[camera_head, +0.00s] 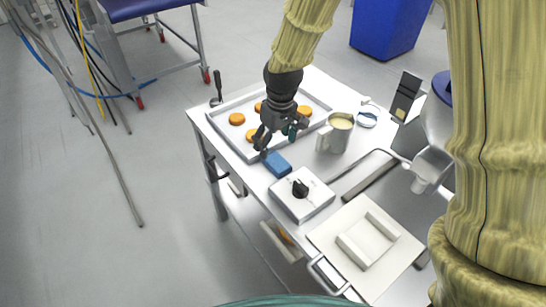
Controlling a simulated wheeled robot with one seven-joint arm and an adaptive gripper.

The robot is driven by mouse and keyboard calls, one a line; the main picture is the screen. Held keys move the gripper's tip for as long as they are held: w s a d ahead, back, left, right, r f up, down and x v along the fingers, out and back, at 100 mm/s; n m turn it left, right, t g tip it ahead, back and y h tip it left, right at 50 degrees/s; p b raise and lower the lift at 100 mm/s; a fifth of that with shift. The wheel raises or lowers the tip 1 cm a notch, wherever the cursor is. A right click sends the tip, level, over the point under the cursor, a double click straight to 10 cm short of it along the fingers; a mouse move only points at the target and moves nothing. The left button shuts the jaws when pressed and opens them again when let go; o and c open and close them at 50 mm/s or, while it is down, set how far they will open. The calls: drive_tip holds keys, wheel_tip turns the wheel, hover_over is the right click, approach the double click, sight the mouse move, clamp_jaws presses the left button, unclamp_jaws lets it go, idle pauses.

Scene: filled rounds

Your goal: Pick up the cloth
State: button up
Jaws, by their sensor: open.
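A small folded blue piece (277,163), which looks like the cloth, lies on the white table (340,92) just in front of the tray's near corner. My gripper (276,141) is open and empty, with its fingers pointing down. It is above the tray's near right part, a little behind the blue cloth in the picture. Its left fingertip appears close to the cloth's upper edge; I cannot tell the height gap. The cloth's top and near side are visible.
A metal tray (222,131) holds several orange rounds. A metal jug (336,133) with pale contents stands right of my gripper. A white box with a black knob (301,195) sits in front of the cloth. A pale board (365,245) lies nearer. A dark-handled tool (216,88) is at the left edge.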

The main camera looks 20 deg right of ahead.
hover_over(277, 162)
drive_tip(key=f, duration=0.4)
drive_tip(key=shift+s+d+f, duration=0.15)
drive_tip(key=shift+s+d, duration=0.2)
drive_tip(key=shift+f, duration=0.15)
drive_tip(key=shift+s+a, duration=0.15)
drive_tip(key=shift+s, duration=0.1)
drive_tip(key=shift+w+f+p, duration=0.25)
drive_tip(key=shift+f+p, duration=0.05)
drive_tip(key=shift+f, duration=0.3)
drive_tip(key=shift+w+f+p, duration=0.25)
drive_tip(key=shift+f+p, duration=0.05)
drive_tip(key=shift+f, duration=0.25)
drive_tip(key=shift+a+f, duration=0.2)
drive_tip(key=shift+f, duration=0.6)
drive_tip(key=shift+w+f, duration=0.2)
drive_tip(key=shift+f, duration=0.4)
drive_tip(key=c, duration=1.2)
